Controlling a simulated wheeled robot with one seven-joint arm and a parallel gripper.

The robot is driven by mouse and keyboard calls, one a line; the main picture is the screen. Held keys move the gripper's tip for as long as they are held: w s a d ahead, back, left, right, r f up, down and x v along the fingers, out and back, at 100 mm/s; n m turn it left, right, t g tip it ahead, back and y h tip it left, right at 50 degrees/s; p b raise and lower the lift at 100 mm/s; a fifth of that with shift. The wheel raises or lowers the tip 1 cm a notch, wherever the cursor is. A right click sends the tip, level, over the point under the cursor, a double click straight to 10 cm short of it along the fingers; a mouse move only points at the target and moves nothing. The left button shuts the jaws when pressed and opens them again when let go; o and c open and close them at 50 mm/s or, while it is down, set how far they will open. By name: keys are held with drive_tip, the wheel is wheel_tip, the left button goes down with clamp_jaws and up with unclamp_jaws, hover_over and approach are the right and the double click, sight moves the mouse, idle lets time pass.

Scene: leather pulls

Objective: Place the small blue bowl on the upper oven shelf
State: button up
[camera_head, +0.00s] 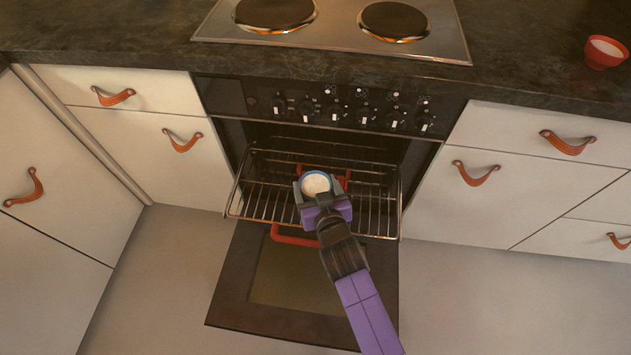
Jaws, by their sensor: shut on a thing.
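The small blue bowl (315,184) has a blue rim and a pale inside. My gripper (315,192) is shut on it, with a finger on either side. The bowl is over the upper oven shelf (268,203), a wire rack that is pulled partly out of the oven. I cannot tell whether the bowl touches the rack.
White drawers with red-brown pulls flank the oven. The dark counter (130,40) above holds a hob (335,20) and a red bowl (604,52) at the far right. Oven knobs (350,110) line the panel above the opening. The rack is bare to either side of my gripper.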

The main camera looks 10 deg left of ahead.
drive_tip(key=o, duration=1.5)
drive_tip(key=shift+f, duration=0.1)
drive_tip(key=shift+o, duration=0.2)
drive_tip(key=shift+r, duration=0.3)
drive_tip(key=p+v, duration=0.2)
drive_tip(key=v, duration=1)
drive_tip(key=shift+f, duration=0.15)
drive_tip(key=shift+d, duration=0.1)
